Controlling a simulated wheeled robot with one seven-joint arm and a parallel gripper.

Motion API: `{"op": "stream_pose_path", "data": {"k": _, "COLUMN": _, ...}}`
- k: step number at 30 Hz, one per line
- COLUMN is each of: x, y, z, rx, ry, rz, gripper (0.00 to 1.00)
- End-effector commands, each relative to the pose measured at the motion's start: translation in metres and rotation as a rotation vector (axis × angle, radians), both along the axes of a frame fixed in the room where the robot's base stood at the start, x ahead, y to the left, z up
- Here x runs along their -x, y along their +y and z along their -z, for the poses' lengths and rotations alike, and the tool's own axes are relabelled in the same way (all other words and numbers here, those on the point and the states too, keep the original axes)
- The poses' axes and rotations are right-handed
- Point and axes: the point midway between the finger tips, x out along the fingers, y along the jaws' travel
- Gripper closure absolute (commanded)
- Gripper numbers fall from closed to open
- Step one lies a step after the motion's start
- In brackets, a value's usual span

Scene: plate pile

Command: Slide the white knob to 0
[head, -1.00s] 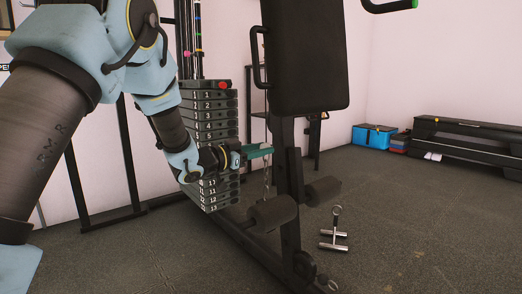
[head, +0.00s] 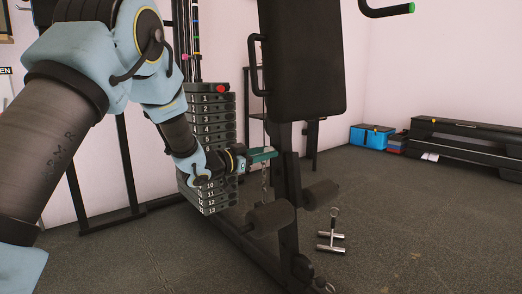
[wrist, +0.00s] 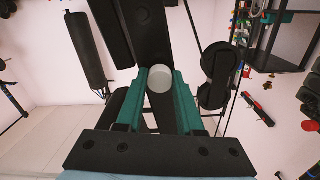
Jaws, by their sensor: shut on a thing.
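A pale, round white knob (wrist: 159,78) shows in the wrist view between the two teal fingers of my gripper (wrist: 160,72). The fingers are shut on it, one on each side. In the head view my gripper (head: 264,155) reaches in front of the numbered weight stack, with its fingertips close to the machine's dark upright. The knob itself is hidden there. The dark weight stack (head: 213,112) has numbered plates, and my wrist covers some of its middle plates. I cannot make out a 0 mark.
A black padded backrest (head: 303,60) stands above my gripper and foam rollers (head: 270,217) lie below it. A chain hangs under the fingertips. A small metal-handled attachment (head: 331,241) lies on the floor. A bench (head: 470,140) and blue box (head: 371,136) are at the back right.

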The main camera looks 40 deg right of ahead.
Motion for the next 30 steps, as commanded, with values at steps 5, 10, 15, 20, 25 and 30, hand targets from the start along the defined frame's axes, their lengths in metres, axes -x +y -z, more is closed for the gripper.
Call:
{"op": "stream_pose_path", "data": {"k": 5, "x": 0.000, "y": -0.002, "z": -0.001, "rx": 0.003, "ry": -0.001, "rz": -0.002, "gripper": 1.00}}
{"op": "stream_pose_path", "data": {"k": 10, "x": 0.000, "y": -0.002, "z": -0.001, "rx": 0.003, "ry": -0.001, "rz": -0.002, "gripper": 0.46}}
{"op": "stream_pose_path", "data": {"k": 15, "x": 0.000, "y": -0.001, "z": -0.001, "rx": 0.003, "ry": -0.001, "rz": -0.002, "gripper": 0.33}}
{"op": "stream_pose_path", "data": {"k": 20, "x": 0.000, "y": -0.001, "z": -0.001, "rx": 0.002, "ry": -0.001, "rz": -0.002, "gripper": 0.33}}
{"op": "stream_pose_path", "data": {"k": 25, "x": -0.001, "y": 0.009, "z": -0.002, "rx": 0.002, "ry": -0.001, "rz": -0.003, "gripper": 0.33}}
{"op": "stream_pose_path", "data": {"k": 30, "x": -0.003, "y": 0.040, "z": -0.005, "rx": 0.001, "ry": 0.001, "rz": -0.005, "gripper": 0.33}}
